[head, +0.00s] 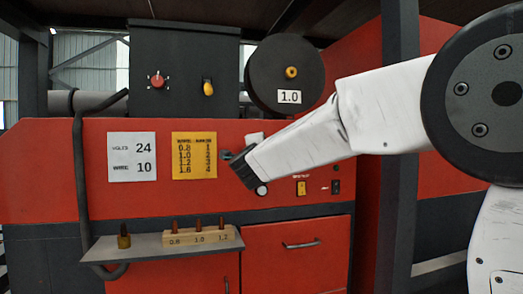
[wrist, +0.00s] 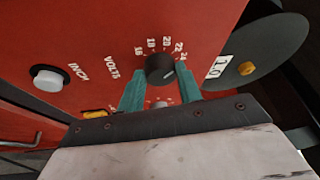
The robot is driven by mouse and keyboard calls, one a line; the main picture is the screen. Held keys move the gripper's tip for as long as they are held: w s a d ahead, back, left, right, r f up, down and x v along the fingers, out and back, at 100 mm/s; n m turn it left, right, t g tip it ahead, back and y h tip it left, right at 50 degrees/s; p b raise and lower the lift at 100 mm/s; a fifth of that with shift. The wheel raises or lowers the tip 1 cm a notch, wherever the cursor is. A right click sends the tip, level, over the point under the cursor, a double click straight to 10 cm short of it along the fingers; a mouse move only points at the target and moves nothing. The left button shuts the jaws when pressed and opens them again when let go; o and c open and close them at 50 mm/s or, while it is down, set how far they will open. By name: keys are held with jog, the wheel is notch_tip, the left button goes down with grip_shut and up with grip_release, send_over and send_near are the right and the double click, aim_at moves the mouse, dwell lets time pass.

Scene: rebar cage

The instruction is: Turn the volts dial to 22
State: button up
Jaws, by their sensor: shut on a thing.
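The volts dial (wrist: 160,68) is a round black knob on the red panel, with numbers from 16 to 24 arced around it and the word VOLTS beside it. A small pale mark shows on the knob's face, but I cannot tell exactly which number it points to. My gripper (wrist: 160,88) has its two teal fingers on either side of the knob, shut on it. In the head view my gripper (head: 236,160) reaches the panel from the right and hides the dial.
A white card (head: 132,157) reads 24 and 10, beside a yellow table (head: 194,156). A white INCH button (wrist: 47,79) is left of the dial. A black spool (head: 285,75) labelled 1.0 sits above. A shelf (head: 150,248) holds a wooden block with tips below.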

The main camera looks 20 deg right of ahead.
dwell(0.5)
jog(key=o, duration=1)
jog(key=v, duration=0.7)
jog(key=shift+s+a, duration=0.15)
jog(key=shift+s, duration=0.25)
